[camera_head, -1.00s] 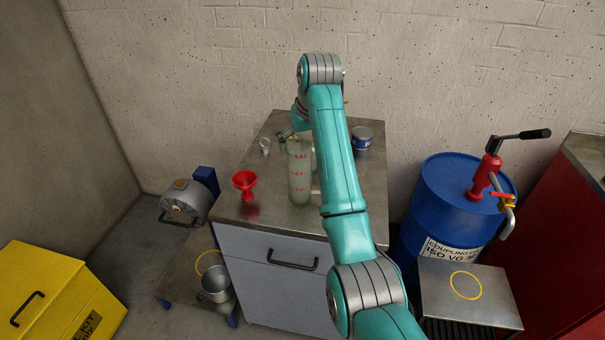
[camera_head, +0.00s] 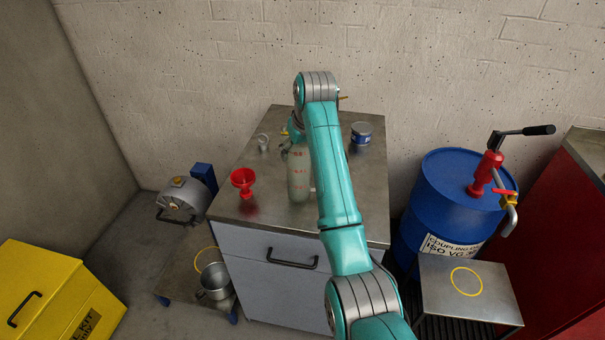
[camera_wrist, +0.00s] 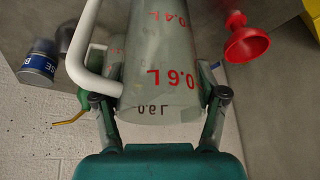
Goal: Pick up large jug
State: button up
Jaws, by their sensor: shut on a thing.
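The large jug (camera_head: 299,178) is a tall translucent grey-green vessel with red volume marks and a pale handle. It stands upright on the metal-topped cabinet (camera_head: 270,215), partly hidden behind my arm. I cannot tell whether its base touches the top. In the wrist view the jug (camera_wrist: 160,60) fills the middle, with its white handle on the left. My gripper (camera_wrist: 161,88) has a finger on each side of the jug and is shut on its body. In the head view the gripper is mostly hidden by the arm and jug.
A red funnel (camera_head: 243,181) stands left of the jug. A small cup (camera_head: 263,142) and a blue can (camera_head: 361,134) are farther back. A metal mug (camera_head: 215,283) sits on a low platform. A blue drum (camera_head: 455,205) with a pump stands right, beside a small stand (camera_head: 480,305).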

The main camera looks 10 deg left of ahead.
jog(key=shift+c, duration=1.1)
